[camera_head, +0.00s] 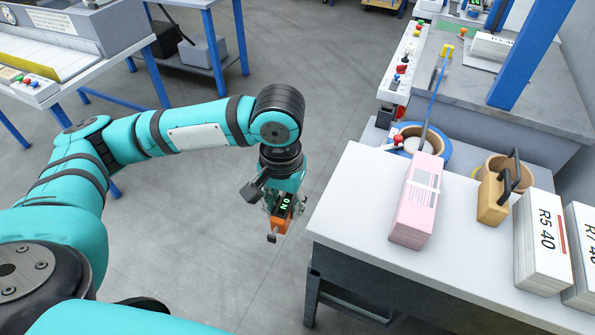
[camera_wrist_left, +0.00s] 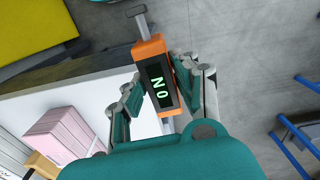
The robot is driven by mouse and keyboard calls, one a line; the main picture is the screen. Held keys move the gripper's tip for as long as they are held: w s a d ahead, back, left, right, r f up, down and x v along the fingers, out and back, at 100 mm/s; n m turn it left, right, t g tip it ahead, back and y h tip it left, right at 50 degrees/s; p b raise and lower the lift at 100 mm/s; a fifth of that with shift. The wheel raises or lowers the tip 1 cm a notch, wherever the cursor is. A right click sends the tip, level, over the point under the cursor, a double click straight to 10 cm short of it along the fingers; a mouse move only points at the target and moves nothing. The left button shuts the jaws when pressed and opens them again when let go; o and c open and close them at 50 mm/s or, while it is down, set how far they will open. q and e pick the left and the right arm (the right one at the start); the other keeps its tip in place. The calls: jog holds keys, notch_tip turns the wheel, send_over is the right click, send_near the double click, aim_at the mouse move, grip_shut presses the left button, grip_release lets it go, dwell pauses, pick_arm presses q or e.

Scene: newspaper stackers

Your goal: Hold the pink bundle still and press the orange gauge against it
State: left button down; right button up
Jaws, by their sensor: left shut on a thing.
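The pink bundle (camera_head: 416,200) lies on the white table, with a pale printed band around its upper part. It also shows in the left wrist view (camera_wrist_left: 63,137) at the lower left. My left gripper (camera_head: 282,207) is shut on the orange gauge (camera_head: 280,221), in the air left of the table and apart from the bundle. In the left wrist view the gauge (camera_wrist_left: 148,50) sits between both fingers, its dark display showing green characters and its grey jaw pointing up. My right gripper is not in view.
A blue post (camera_head: 528,55) stands at the back right. Open floor lies left of the table.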

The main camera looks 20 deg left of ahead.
pick_arm(q)
jog(key=w+d+r+n, duration=0.3)
jog(key=w+d+n, duration=1)
jog(key=w+n, duration=0.4)
jog(key=shift+s, duration=0.1)
jog(key=shift+f, duration=3.35)
